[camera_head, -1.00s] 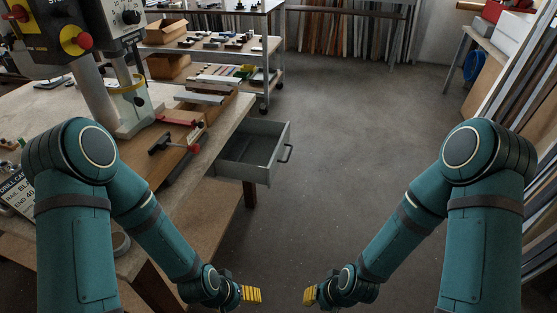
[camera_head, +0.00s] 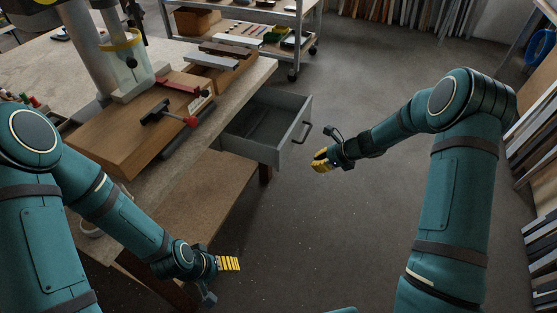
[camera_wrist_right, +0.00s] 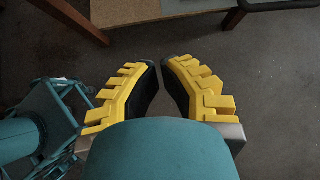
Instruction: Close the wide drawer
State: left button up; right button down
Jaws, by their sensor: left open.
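The wide drawer (camera_head: 287,146) is grey and stands pulled out from under the workbench top, with its inside showing empty. Its dark handle (camera_head: 303,133) is on the front panel, facing right. My right gripper (camera_head: 319,161) is just right of and below the handle, apart from it. In the right wrist view its yellow fingers (camera_wrist_right: 160,65) lean together at the tips with a narrow gap and nothing between them. A grey edge at that view's top right looks like part of the drawer. My left gripper (camera_head: 238,264) is open and empty, low, right of the bench's lower shelf.
The workbench (camera_head: 140,175) fills the left, bearing a wooden board (camera_head: 135,135) with a red-handled clamp and a drill stand. Its wooden lower shelf (camera_head: 195,195) sits under the drawer. A shelf cart (camera_head: 300,45) stands behind. The floor (camera_head: 400,85) right of the drawer is clear.

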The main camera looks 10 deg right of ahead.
pick_arm(q)
jog(key=shift+w+f+b, duration=0.1)
jog(key=shift+f+b, duration=0.95)
jog(key=shift+f, duration=0.05)
pick_arm(e)
jog(key=w+a+f, duration=0.6)
jog(key=a, duration=0.3)
jog(key=shift+w+f, duration=0.2)
jog(key=shift+f, duration=0.2)
jog(key=shift+a, duration=0.15)
